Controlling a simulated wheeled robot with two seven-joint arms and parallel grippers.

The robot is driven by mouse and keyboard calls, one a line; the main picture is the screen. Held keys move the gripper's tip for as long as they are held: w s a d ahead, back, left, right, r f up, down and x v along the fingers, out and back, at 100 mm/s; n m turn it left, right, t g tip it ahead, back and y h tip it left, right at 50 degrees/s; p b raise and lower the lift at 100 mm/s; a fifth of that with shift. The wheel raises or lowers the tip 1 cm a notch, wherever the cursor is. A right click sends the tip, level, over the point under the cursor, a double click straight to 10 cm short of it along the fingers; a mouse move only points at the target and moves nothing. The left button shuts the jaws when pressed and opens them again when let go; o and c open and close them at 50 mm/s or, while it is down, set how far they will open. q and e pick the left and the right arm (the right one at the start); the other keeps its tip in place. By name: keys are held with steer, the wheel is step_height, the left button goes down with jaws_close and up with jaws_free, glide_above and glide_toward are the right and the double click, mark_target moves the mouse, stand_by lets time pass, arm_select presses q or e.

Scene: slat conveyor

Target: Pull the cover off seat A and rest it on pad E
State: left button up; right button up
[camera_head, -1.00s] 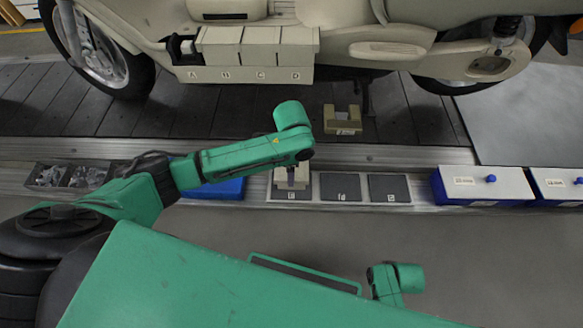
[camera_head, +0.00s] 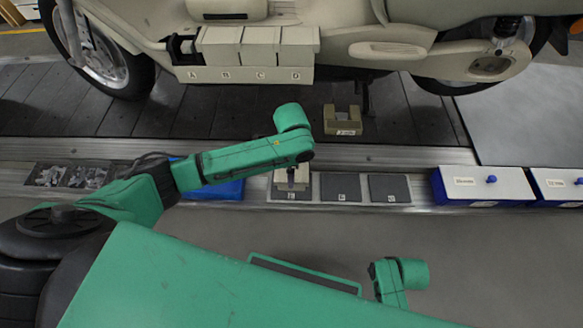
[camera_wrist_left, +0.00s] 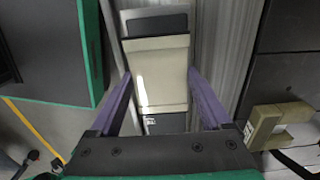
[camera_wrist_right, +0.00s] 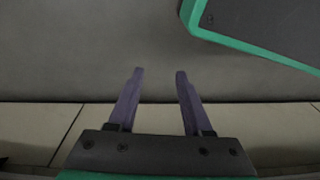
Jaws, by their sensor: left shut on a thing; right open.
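The cream cover (camera_wrist_left: 160,85) is between the fingers of my left gripper (camera_wrist_left: 160,73), which is shut on it. It lies over dark pad E (camera_wrist_left: 155,24), whose ends show past the cover. In the head view my left gripper (camera_head: 291,177) is above pad E (camera_head: 291,195), at the left end of a row of pads; my arm partly hides the cover. Seat A (camera_head: 182,47), at the left of the scooter's lettered row, is bare and shows a black part. My right gripper (camera_wrist_right: 158,72) is open and empty, over bare floor.
Cream covers fill B (camera_head: 221,46), C and D. Two more dark pads (camera_head: 341,187) lie bare to the right. White-lidded blue boxes (camera_head: 485,185) stand at right, a blue tray (camera_head: 225,190) and parts bins (camera_head: 65,175) at left.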

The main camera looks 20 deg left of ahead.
steer(key=shift+r, duration=0.2)
stand_by(0.3)
arm_select(q)
steer(key=shift+f, duration=0.9)
arm_select(e)
steer(key=shift+s+d+f, duration=0.1)
steer(key=shift+s+f, duration=0.1)
steer(key=shift+f, duration=0.35)
steer(key=shift+s+d+f, duration=0.1)
steer(key=shift+s+f, duration=0.1)
steer(key=shift+f, duration=0.35)
arm_select(q)
steer(key=shift+f, duration=0.25)
arm_select(e)
steer(key=shift+r, duration=0.25)
arm_select(q)
steer(key=shift+p, duration=0.3)
arm_select(e)
steer(key=shift+r, duration=0.25)
arm_select(q)
steer(key=shift+f+p, duration=0.2)
steer(key=shift+p, duration=0.25)
arm_select(e)
steer(key=shift+r, duration=0.45)
